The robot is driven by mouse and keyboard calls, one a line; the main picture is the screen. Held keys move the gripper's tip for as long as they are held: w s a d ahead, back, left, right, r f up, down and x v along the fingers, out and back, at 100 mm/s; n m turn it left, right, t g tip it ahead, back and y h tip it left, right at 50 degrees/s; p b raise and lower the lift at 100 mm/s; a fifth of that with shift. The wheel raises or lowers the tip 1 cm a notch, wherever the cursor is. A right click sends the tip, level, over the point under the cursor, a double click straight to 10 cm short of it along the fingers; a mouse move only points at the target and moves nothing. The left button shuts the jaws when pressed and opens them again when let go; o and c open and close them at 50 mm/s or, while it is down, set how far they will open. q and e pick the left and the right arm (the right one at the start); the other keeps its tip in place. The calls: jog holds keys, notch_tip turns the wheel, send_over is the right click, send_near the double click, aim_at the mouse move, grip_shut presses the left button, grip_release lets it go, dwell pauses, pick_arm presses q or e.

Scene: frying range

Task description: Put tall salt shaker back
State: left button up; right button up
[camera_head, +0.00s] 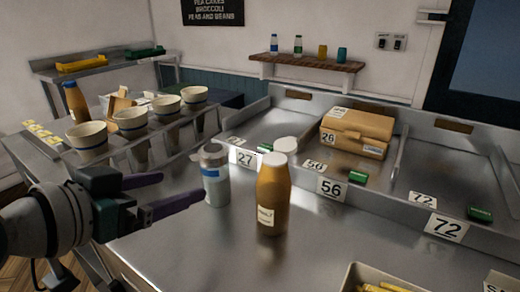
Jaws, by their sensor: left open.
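A tall grey shaker with a blue band (214,178), likely the salt shaker, stands upright on the steel counter, left of a brown bottle. My left gripper (181,187) comes in from the left, open, with its purple fingers pointing at the shaker. The nearer fingertip is close to the shaker's left side; I cannot tell whether it touches. Nothing shows between the fingers. My right gripper is not in view.
The brown bottle with a white cap (273,195) stands close to the shaker's right. Behind are numbered steel bays with a brown box (356,133). Several bowls (131,122) line the left rack. A wall shelf (307,62) holds several small bottles. Counter in front is mostly clear.

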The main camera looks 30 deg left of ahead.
pick_arm(q)
jog(key=s+d+f+g, duration=0.1)
jog(key=s+d, duration=0.1)
jog(key=s+d+f+m+g+h, duration=0.1)
jog(key=s+d+g, duration=0.1)
jog(key=d, duration=0.1)
jog(key=s+d+f+m+g, duration=0.1)
jog(key=s+d+f+g, duration=0.1)
jog(key=s+d, duration=0.1)
jog(key=shift+d+h, duration=0.25)
jog(key=shift+h, duration=0.15)
jog(key=s+d+g+y, duration=0.1)
jog(key=s+g, duration=0.4)
jog(key=s, duration=0.4)
jog(key=shift+s+d+f+y, duration=0.2)
jog(key=shift+f+y, duration=0.05)
jog(key=shift+y, duration=0.05)
